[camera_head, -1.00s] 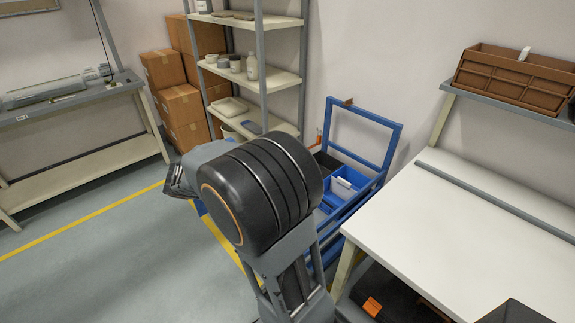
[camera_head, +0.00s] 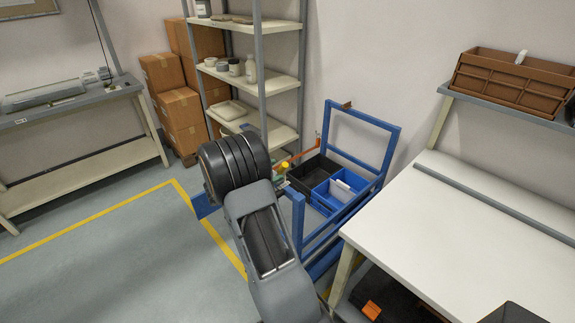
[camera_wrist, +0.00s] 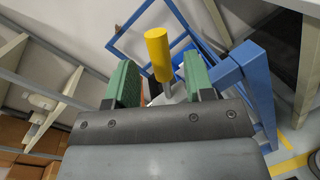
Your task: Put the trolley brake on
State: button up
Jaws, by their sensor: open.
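The blue trolley (camera_head: 389,152) stands between the shelf rack and the white bench; its frame shows in the wrist view (camera_wrist: 258,85). A yellow cylindrical handle (camera_wrist: 157,52), which looks like the brake lever's grip, stands on a grey stem near the trolley's side. It shows small in the head view (camera_head: 284,165). My gripper (camera_wrist: 160,84) is open, its green fingers on either side of the handle in the wrist picture. I cannot tell whether they touch it. In the head view my arm hides most of the gripper, with a bit of green showing beside the handle.
A black bin (camera_head: 310,176) and a blue bin (camera_head: 347,207) sit in the trolley. An orange-red bar (camera_head: 303,155) runs by its far side. The white bench (camera_head: 450,225) is close on the right. Cardboard boxes (camera_head: 182,113) stand at the back. Floor on the left is clear.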

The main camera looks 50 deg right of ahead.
aim_at(280, 169)
jog(key=shift+p+x, duration=0.35)
jog(key=shift+x, duration=2.3)
jog(key=shift+c, duration=0.3)
grip_shut()
